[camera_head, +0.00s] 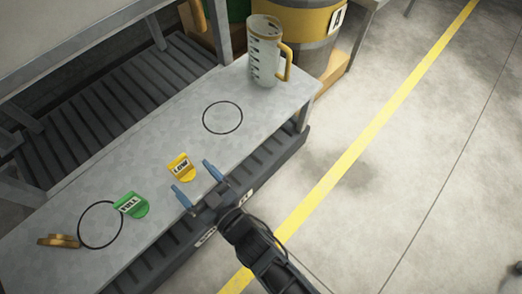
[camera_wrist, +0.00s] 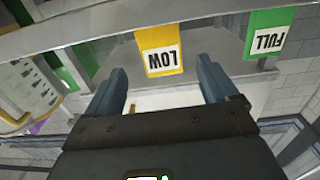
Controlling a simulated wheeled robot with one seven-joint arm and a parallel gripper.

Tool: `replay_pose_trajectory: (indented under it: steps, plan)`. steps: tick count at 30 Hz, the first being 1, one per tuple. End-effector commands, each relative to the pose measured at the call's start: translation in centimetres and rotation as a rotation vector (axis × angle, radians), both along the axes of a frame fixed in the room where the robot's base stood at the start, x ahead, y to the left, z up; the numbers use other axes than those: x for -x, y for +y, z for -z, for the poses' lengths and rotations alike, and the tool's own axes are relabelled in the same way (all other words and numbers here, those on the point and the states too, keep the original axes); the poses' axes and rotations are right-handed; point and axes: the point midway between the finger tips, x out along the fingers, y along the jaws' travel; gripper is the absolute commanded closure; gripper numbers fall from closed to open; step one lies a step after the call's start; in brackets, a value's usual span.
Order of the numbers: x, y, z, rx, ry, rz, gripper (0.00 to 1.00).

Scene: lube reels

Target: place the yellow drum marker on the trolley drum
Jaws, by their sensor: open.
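The yellow drum marker (camera_head: 180,167), lettered LOW, stands on the grey metal bench near its front edge. It also shows in the wrist view (camera_wrist: 158,42), ahead of the fingers and roughly between them. My gripper (camera_head: 198,182) is open and empty, with its two blue fingers just in front of the marker and apart from it. The fingers also show in the wrist view (camera_wrist: 160,80). A grey drum with a yellow band (camera_head: 300,19) and a lettered plate stands behind the bench, partly cut off at the top. I cannot tell whether it is the trolley drum.
A green FULL marker (camera_head: 132,205) stands on the bench (camera_head: 150,140) to the left. A brass-coloured piece (camera_head: 58,240) lies at far left. A measuring jug (camera_head: 265,52) stands near the bench's far end. The floor (camera_head: 430,150) at right is clear.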

Motion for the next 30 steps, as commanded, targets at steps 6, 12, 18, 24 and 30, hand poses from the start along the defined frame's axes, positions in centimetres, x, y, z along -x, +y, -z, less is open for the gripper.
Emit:
replay_pose_trajectory:
  steps: [6,12,18,24,30]
  plan:
    - [0.9,-2.8,0.3,-0.002,0.020,0.045,0.13]
    - [4.5,-11.8,0.1,-0.001,0.075,0.198,0.13]
    - [9.2,-20.7,-2.3,0.010,0.125,0.366,0.13]
    - [14.5,-28.2,-6.5,0.033,0.169,0.527,0.13]
    - [19.6,-33.8,-12.3,0.065,0.210,0.674,0.13]
